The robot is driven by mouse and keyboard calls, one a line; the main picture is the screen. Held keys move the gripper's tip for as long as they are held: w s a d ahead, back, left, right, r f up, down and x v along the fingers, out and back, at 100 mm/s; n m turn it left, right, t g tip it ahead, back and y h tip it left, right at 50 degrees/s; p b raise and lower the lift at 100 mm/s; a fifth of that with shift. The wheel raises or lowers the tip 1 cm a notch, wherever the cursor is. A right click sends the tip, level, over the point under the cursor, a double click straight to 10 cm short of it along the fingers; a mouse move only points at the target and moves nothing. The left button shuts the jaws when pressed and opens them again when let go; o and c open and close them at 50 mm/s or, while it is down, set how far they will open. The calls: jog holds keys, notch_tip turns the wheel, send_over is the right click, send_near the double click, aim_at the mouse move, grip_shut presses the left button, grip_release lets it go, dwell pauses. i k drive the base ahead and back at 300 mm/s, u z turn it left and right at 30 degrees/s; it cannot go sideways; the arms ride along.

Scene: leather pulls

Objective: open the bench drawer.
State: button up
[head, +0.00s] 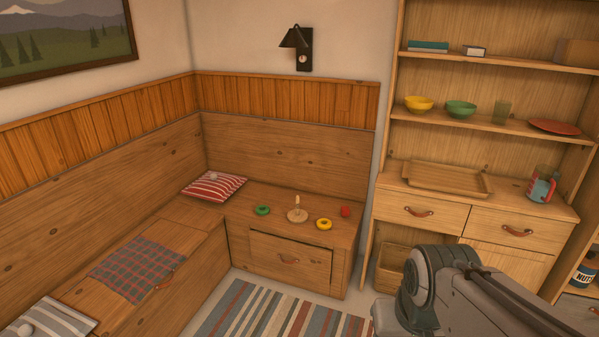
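The bench drawer (289,263) is a wooden front with a brown leather pull (289,259), set in the front of the corner bench (262,203) below its seat. A dark gap shows along the edges of the drawer front, and it looks slightly tilted or proud of the frame; I cannot tell how far out it stands. My arm enters at the lower right, to the right of the drawer and apart from it. My gripper is not in view.
A ring peg (297,212), a green ring (262,210), a yellow ring (324,224) and a red piece (345,211) are on the bench top. A striped rug (275,314) lies before the drawer.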

aim_at(306, 261)
jog(key=i, duration=1.1)
jog(key=u, duration=1.5)
jog(key=i, duration=2)
jog(key=z, duration=2.7)
